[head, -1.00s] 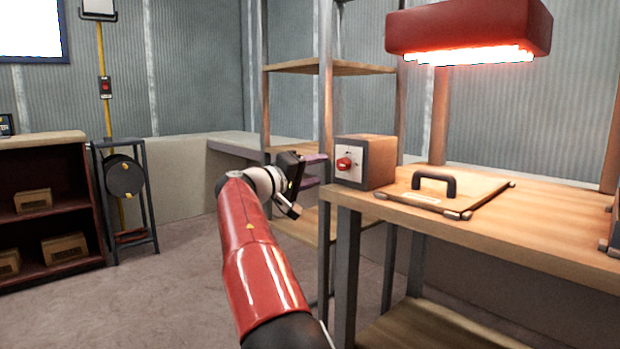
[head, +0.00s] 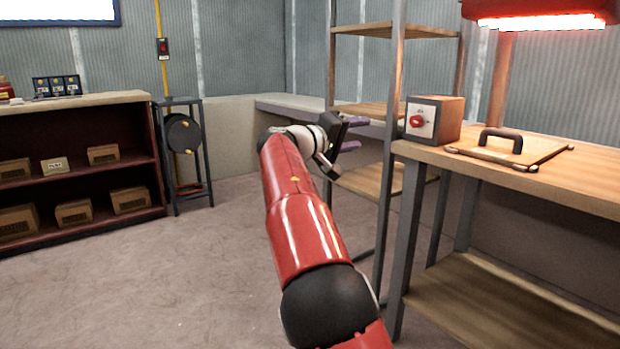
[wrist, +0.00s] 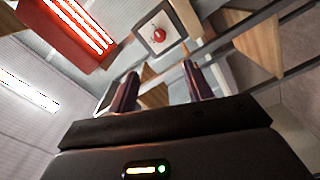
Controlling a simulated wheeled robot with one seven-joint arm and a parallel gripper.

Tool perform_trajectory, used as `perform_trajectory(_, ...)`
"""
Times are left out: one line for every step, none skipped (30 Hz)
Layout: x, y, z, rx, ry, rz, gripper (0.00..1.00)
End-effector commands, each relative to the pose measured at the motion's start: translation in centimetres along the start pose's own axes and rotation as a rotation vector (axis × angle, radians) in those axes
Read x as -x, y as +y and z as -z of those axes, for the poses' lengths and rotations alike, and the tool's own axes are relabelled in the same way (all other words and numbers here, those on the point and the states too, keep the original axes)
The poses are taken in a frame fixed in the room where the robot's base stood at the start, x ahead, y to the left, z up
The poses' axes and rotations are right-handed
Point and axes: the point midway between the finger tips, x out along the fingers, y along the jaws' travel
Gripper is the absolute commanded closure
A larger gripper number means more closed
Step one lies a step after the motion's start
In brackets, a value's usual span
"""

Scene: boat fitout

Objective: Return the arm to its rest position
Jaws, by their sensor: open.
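My gripper (head: 352,136) is at the end of my red arm, in the middle of the head view. It is stretched out ahead at about bench height, left of the wooden bench and in front of the shelf rack. In the wrist view its two dark purple fingers (wrist: 158,88) stand apart with nothing between them. The gripper is open and empty. It touches nothing that I can see.
The wooden bench (head: 590,190) with a switch box (head: 446,120) and a handled board (head: 540,150) is on the right. A metal rack (head: 385,180) stands behind my gripper. A dark red shelf unit (head: 80,180) is at the left. The floor (head: 200,270) between is clear.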

Motion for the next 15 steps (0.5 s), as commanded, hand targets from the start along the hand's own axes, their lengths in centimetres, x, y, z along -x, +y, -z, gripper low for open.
perform_trajectory(-0.7,0.5,-0.7,-0.004,-0.016,0.017,0.50)
perform_trajectory(-1.0,0.5,-1.1,-0.005,-0.023,0.030,0.50)
perform_trajectory(-1.4,0.6,-1.6,-0.007,-0.032,0.046,0.50)
perform_trajectory(-1.7,0.7,-2.0,-0.009,-0.040,0.059,0.50)
perform_trajectory(-2.0,0.8,-2.4,-0.011,-0.048,0.073,0.50)
perform_trajectory(-2.4,0.9,-3.1,-0.014,-0.059,0.093,0.50)
perform_trajectory(-2.7,1.0,-3.6,-0.017,-0.069,0.109,0.50)
perform_trajectory(-3.0,1.0,-4.1,-0.020,-0.078,0.126,0.50)
perform_trajectory(-3.4,1.2,-4.9,-0.026,-0.092,0.151,0.50)
perform_trajectory(-3.7,1.3,-5.6,-0.029,-0.103,0.171,0.50)
perform_trajectory(-4.0,1.4,-6.3,-0.035,-0.113,0.193,0.50)
perform_trajectory(-4.4,1.5,-7.2,-0.042,-0.128,0.224,0.50)
perform_trajectory(-4.7,1.6,-8.0,-0.047,-0.139,0.248,0.50)
perform_trajectory(-4.9,1.7,-8.8,-0.053,-0.150,0.273,0.50)
perform_trajectory(-5.1,1.8,-9.9,-0.061,-0.166,0.309,0.50)
